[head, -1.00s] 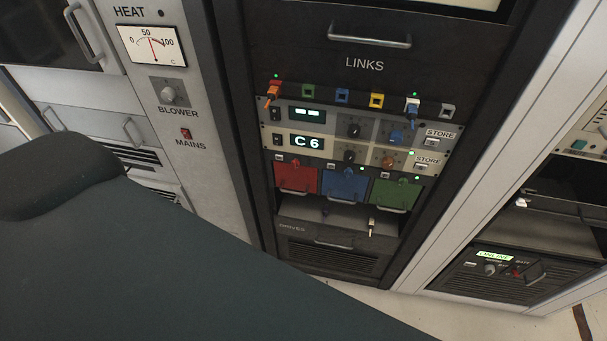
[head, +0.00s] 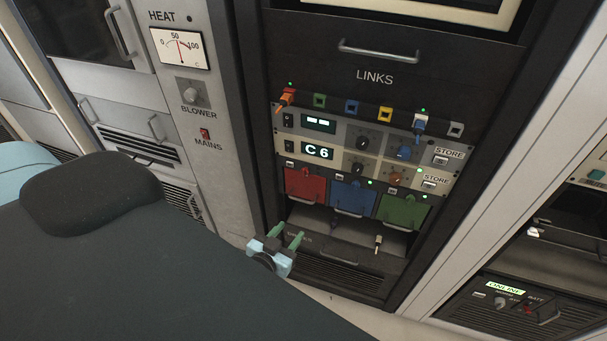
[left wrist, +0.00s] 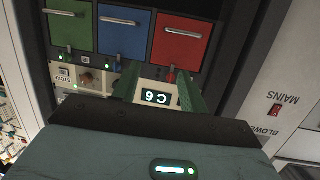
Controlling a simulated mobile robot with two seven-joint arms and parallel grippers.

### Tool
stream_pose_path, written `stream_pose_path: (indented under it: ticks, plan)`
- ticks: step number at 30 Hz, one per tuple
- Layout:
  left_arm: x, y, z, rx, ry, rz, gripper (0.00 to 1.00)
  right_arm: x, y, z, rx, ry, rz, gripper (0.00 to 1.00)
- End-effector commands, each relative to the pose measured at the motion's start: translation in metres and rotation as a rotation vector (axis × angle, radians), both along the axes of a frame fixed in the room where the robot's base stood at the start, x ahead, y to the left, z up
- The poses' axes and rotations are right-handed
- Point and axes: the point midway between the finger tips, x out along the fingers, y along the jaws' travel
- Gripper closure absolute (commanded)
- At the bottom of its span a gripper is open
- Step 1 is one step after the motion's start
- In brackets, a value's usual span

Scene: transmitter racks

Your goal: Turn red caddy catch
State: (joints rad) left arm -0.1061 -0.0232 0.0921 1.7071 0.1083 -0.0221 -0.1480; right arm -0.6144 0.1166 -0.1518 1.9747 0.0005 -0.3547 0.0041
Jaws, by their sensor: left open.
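The red caddy (head: 305,186) is the leftmost of three coloured caddies in the rack, with a handle at its lower edge. Its small red catch (head: 306,171) is at the caddy's top edge. In the left wrist view, which is upside down, the red caddy (left wrist: 183,42) and its catch (left wrist: 171,76) show beyond the fingers. My left gripper (head: 288,233) is open and empty, below and in front of the red caddy, apart from it. Its green fingers (left wrist: 157,86) frame the C6 display in the wrist view. My right gripper is not in view.
A blue caddy (head: 352,196) and a green caddy (head: 402,209) sit to the right of the red one. Above are two STORE panels with knobs, a C6 display (head: 317,151) and a row of coloured link sockets.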

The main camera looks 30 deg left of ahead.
Motion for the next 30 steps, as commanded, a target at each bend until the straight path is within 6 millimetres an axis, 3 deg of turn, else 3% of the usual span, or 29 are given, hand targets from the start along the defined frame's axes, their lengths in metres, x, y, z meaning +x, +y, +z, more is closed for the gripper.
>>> stream_pose_path:
  ticks: [1, 3, 6, 12, 20, 30]
  plan:
    - [0.022, 0.009, 0.011, -0.004, -0.056, 0.033, 0.57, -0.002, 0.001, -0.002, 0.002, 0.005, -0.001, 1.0]
    - [0.043, 0.02, 0.026, -0.005, -0.123, 0.072, 0.57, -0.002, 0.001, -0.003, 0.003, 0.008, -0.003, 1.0]
    - [0.065, 0.031, 0.043, -0.008, -0.19, 0.114, 0.57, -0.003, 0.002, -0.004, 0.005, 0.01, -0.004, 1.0]
    - [0.079, 0.039, 0.056, -0.009, -0.243, 0.148, 0.57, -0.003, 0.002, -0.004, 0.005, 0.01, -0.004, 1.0]
    - [0.085, 0.041, 0.055, -0.008, -0.242, 0.148, 0.57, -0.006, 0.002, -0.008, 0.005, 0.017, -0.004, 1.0]
    - [0.128, 0.052, 0.052, -0.01, -0.24, 0.147, 0.57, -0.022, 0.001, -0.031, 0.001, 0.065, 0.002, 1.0]
